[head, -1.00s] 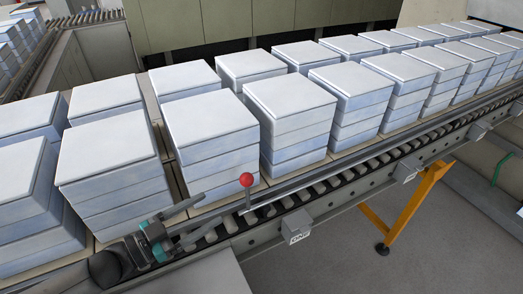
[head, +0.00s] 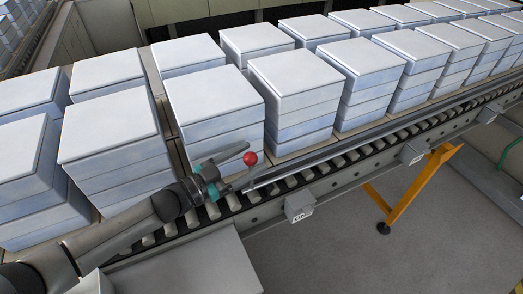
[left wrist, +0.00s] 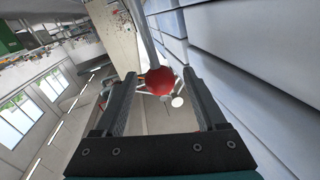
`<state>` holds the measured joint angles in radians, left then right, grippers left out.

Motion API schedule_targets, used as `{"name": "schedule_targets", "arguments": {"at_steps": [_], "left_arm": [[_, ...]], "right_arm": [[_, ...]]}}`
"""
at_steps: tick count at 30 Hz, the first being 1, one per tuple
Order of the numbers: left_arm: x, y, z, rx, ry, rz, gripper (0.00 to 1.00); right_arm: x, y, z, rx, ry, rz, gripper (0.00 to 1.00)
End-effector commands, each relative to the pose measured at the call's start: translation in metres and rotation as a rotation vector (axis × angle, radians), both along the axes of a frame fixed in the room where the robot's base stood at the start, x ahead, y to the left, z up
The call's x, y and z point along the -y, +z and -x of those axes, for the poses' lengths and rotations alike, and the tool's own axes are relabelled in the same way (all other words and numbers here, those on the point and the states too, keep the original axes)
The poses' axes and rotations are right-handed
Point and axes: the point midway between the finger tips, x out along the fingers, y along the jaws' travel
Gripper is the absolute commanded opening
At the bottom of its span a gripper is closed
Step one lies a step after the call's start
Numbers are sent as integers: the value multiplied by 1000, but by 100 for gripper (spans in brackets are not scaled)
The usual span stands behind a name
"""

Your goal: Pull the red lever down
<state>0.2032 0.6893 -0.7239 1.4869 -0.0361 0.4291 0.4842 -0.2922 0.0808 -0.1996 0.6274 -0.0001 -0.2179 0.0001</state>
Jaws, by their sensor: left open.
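The red lever shows as a round red knob (head: 250,158) on a thin stem at the near side of the conveyor. My left gripper (head: 246,164) is open, and its fingertips are at the knob, one on each side as seen in the head view. In the left wrist view the red knob (left wrist: 160,81) appears between the two open fingertips (left wrist: 161,78), with a gap to each finger. I cannot tell whether the knob is fully between them in depth. The grey stem runs up beyond the knob in that view. My right gripper is not in view.
A small labelled box (head: 299,207) hangs on the conveyor's side. A yellow leg (head: 418,187) supports it. The grey floor in front is clear.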

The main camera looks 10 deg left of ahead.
Motion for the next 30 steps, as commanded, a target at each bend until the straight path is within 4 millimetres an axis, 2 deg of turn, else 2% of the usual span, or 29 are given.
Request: {"name": "schedule_targets", "arguments": {"at_steps": [3,9,20,30], "left_arm": [[14,1,-14,2,0,1,73],[27,0,-27,0,0,-1,73],[29,0,-30,-1,0,-1,73],[29,0,-29,-1,0,-1,35]], "right_arm": [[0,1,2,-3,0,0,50],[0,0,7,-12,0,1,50],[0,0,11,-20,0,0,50],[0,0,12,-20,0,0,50]]}}
